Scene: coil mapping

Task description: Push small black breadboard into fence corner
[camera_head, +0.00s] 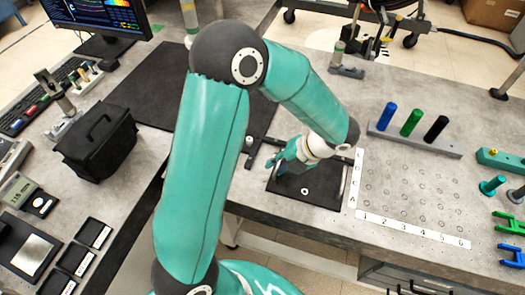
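The small black breadboard (318,190) lies flat near the front edge of the grey table, with a small pale ring on its top. My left gripper (282,160) is low at the breadboard's far left side, pointing left. Its fingers are small and partly overlapped by its own wrist, so their opening and any contact with the board are unclear. A dark fence (252,151) with a corner shows just left of the gripper. My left arm hides part of the area around it. My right gripper does not show.
A large black mat (150,85) lies at the left, with a black case (97,143) nearby. Green and blue parts lie far right.

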